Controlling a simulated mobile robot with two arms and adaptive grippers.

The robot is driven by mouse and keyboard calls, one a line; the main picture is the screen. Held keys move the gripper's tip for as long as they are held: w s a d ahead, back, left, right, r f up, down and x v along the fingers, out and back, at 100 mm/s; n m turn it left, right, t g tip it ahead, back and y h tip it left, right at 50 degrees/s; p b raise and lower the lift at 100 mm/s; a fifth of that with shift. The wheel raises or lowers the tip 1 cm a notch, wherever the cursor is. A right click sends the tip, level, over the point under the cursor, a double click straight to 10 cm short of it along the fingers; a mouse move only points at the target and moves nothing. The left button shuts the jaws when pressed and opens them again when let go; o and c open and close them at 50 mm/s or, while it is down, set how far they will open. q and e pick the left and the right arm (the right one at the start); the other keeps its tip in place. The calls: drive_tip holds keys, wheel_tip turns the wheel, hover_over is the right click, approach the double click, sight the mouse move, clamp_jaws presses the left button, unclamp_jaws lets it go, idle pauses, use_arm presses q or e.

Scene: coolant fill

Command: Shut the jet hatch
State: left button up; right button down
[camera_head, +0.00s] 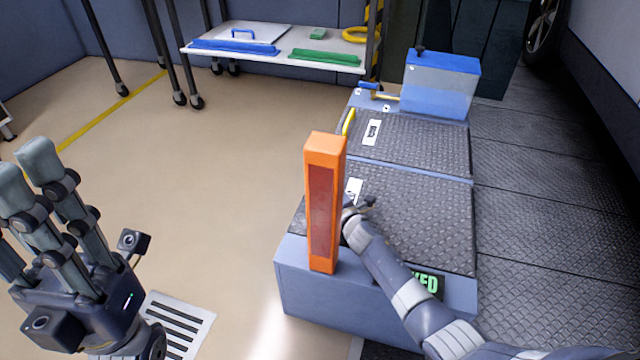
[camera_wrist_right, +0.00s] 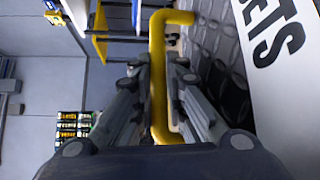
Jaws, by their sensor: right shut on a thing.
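The jet hatch is the near dark tread-plate lid (camera_head: 425,225) on the blue-grey box. It lies flat or nearly so in the head view. Its white label (camera_wrist_right: 280,60) ends in "ETS" in the right wrist view; the start is cut off. My right gripper (camera_wrist_right: 158,75) is shut on the yellow handle (camera_wrist_right: 157,50) beside that label. In the head view my right gripper (camera_head: 358,210) is at the lid's left edge, partly behind the orange post, which hides the handle. My left gripper (camera_head: 40,165) is open and empty, fingers up, over the floor at left.
The orange post (camera_head: 322,200) stands at the box's front left corner. A second lid (camera_head: 420,140) with a yellow handle (camera_head: 348,122) lies behind. A blue-topped tank (camera_head: 440,85) stands beyond it. A green-lettered sign (camera_head: 428,284) is partly hidden by my arm.

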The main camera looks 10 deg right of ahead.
drive_tip(key=c, duration=1.9)
unclamp_jaws()
drive_tip(key=shift+s+f, duration=0.15)
drive_tip(key=shift+f, duration=0.35)
drive_tip(key=shift+s, duration=0.15)
drive_tip(key=v, duration=1.1)
drive_tip(key=shift+s+d+r, duration=0.1)
drive_tip(key=shift+s+r, duration=0.15)
drive_tip(key=shift+r, duration=0.05)
